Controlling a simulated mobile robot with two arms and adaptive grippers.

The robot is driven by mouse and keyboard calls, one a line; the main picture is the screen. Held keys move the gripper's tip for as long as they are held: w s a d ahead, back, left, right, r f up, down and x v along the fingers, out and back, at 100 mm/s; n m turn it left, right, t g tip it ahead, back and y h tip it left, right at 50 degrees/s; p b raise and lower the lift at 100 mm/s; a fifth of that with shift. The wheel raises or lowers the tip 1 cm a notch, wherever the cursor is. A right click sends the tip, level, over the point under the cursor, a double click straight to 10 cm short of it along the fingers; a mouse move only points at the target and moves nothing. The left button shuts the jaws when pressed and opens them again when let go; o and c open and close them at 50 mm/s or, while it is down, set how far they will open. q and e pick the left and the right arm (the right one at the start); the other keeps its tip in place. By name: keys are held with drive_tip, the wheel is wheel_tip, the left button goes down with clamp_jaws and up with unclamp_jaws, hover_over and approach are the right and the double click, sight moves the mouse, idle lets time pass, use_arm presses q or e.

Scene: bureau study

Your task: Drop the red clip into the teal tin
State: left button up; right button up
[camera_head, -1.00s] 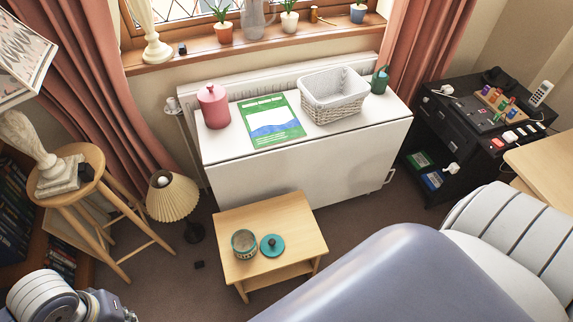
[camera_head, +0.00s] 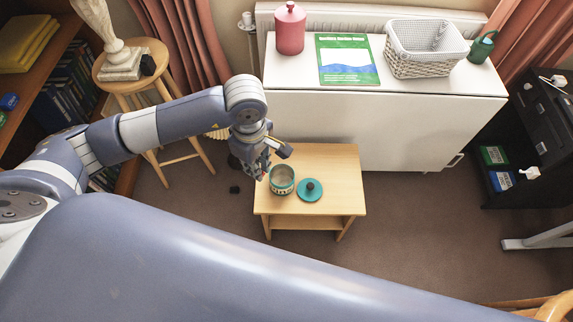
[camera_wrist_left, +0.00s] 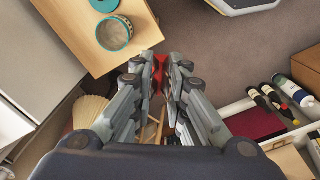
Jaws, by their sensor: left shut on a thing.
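The teal tin (camera_head: 282,187) stands open and upright on the small wooden table, with its teal lid (camera_head: 309,190) lying beside it on the right. My left gripper (camera_head: 262,172) hangs just left of the tin, near the table's left edge. The left wrist view shows its fingers (camera_wrist_left: 161,72) shut on the red clip (camera_wrist_left: 160,66), which is partly hidden between the fingertips. In that view the tin (camera_wrist_left: 114,33) is up and left of the fingertips, apart from the clip. The clip cannot be made out in the head view. My right gripper is not in view.
The small wooden table (camera_head: 335,165) stands before a white cabinet (camera_head: 385,125) bearing a pink canister (camera_head: 290,30), a green booklet (camera_head: 345,60) and a wicker basket (camera_head: 425,55). A wooden stool (camera_head: 150,75) stands behind my left arm. Floor right of the table is clear.

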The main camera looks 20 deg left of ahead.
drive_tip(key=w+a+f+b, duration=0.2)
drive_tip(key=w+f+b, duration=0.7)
drive_tip(key=b, duration=0.9)
use_arm(q)
drive_tip(key=w+d+f+n+b, duration=0.1)
drive_tip(key=w+f+n+b, duration=0.1)
drive_tip(key=w+f+n, duration=0.4)
drive_tip(key=w+d+f+n+b, duration=0.2)
drive_tip(key=w+f+n, duration=0.3)
drive_tip(key=f+n, duration=0.9)
drive_tip(key=shift+w+f+n+b, duration=0.35)
drive_tip(key=shift+n+b, duration=0.35)
drive_tip(key=shift+n, duration=6.1)
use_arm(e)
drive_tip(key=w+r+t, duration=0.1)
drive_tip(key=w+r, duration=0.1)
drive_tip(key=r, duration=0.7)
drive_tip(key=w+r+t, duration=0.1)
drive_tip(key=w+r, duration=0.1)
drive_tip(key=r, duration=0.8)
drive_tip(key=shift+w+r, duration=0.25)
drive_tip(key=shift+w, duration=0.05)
use_arm(q)
drive_tip(key=shift+d+r, duration=0.1)
drive_tip(key=o, duration=0.8)
drive_tip(key=shift+o, duration=0.2)
